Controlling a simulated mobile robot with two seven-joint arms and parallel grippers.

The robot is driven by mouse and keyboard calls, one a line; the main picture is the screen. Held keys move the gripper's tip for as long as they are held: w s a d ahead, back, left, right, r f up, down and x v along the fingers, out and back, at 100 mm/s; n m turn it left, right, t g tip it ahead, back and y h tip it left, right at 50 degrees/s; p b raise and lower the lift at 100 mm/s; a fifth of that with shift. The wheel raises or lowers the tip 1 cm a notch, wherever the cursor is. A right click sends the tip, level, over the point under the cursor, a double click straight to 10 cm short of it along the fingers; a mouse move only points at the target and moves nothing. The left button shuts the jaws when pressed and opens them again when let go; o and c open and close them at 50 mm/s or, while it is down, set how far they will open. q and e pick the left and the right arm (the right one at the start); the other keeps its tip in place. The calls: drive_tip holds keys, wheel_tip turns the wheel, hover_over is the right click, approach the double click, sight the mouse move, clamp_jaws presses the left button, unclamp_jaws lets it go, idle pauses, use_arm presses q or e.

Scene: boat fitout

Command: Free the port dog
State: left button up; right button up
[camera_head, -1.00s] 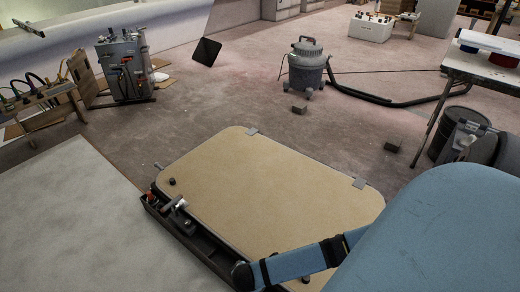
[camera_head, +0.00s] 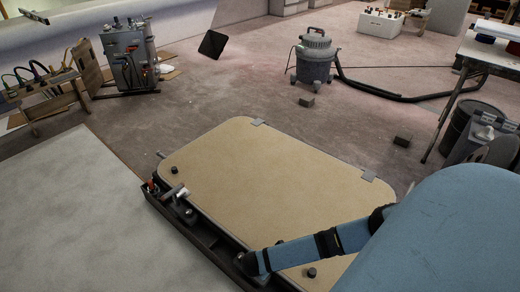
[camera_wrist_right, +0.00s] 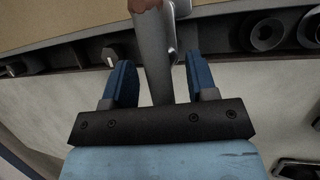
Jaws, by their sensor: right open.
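The beige hatch panel (camera_head: 265,190) lies in the middle of the head view, with a dark trough (camera_head: 205,240) along its near left edge. A small silver lever (camera_head: 172,193) stands at the trough's far end. My right gripper (camera_wrist_right: 159,72) is open in the right wrist view. Its two blue fingers stand on either side of a grey metal handle (camera_wrist_right: 153,45) with a reddish-brown end; contact cannot be told. In the head view my right arm reaches over the panel's near corner to the trough, hiding its fingertips. Which handle is the port dog cannot be told. My left gripper is not in view.
Two black knobs, one far (camera_head: 174,170) and one near (camera_head: 311,272), sit on the panel. Round dark fittings (camera_wrist_right: 267,34) line the trough. A pale flat surface (camera_head: 70,215) lies left.

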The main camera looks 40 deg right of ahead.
drive_tip(key=shift+w+d+f, duration=0.1)
drive_tip(key=shift+f, duration=0.2)
drive_tip(key=c, duration=0.9)
drive_tip(key=shift+r, duration=0.1)
